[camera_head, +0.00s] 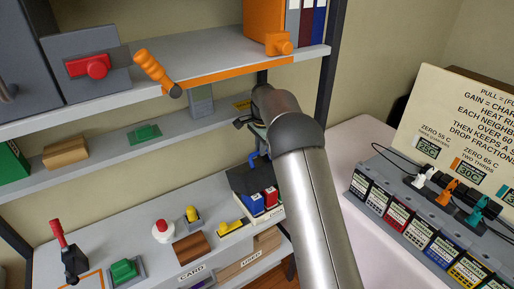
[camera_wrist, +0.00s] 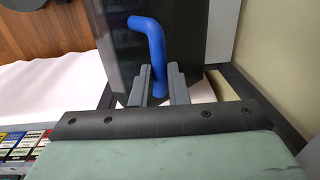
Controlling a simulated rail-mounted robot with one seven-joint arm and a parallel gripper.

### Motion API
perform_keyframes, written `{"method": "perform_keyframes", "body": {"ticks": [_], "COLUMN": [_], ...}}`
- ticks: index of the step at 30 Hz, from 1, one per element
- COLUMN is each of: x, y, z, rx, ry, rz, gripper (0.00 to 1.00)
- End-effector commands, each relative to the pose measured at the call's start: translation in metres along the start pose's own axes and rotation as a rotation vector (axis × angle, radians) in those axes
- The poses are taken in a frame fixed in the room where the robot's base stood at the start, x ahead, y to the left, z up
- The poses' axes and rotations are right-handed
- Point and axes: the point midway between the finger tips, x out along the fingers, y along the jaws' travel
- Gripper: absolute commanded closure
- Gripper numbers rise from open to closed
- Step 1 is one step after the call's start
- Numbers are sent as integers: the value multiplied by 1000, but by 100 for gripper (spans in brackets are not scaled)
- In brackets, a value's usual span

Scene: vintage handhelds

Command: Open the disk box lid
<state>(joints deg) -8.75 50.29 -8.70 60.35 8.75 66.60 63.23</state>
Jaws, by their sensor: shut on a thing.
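The disk box (camera_head: 262,212) stands on the lower shelf in the head view, with blue and red items showing in its front. Its dark lid (camera_head: 243,180) shows above and behind these items and looks tilted up; the exact angle is hard to tell. The lid's dark surface also fills the upper middle of the wrist view (camera_wrist: 125,60). A bent blue handle (camera_wrist: 152,45) stands out from it and also shows in the head view (camera_head: 253,160). My gripper (camera_wrist: 157,88) is shut on the blue handle's lower end. In the head view my arm hides much of the gripper.
The shelf above (camera_head: 120,144) is close over the box. A table with coloured cartridges (camera_head: 420,230) stands at the right.

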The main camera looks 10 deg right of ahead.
Motion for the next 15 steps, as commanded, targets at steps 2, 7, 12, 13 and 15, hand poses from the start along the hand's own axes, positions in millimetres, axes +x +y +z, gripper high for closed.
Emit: {"method": "perform_keyframes", "body": {"ticks": [2,7,12,13,15], "x": [4,5,4,3,3], "y": [1,1,1,1,1], "z": [1,1,1,1,1], "rx": [0,0,0,0,0], "ry": [-3,-4,-3,-3,-2], "rz": [4,5,4,4,3], "gripper": [100,83,64,64,64]}}
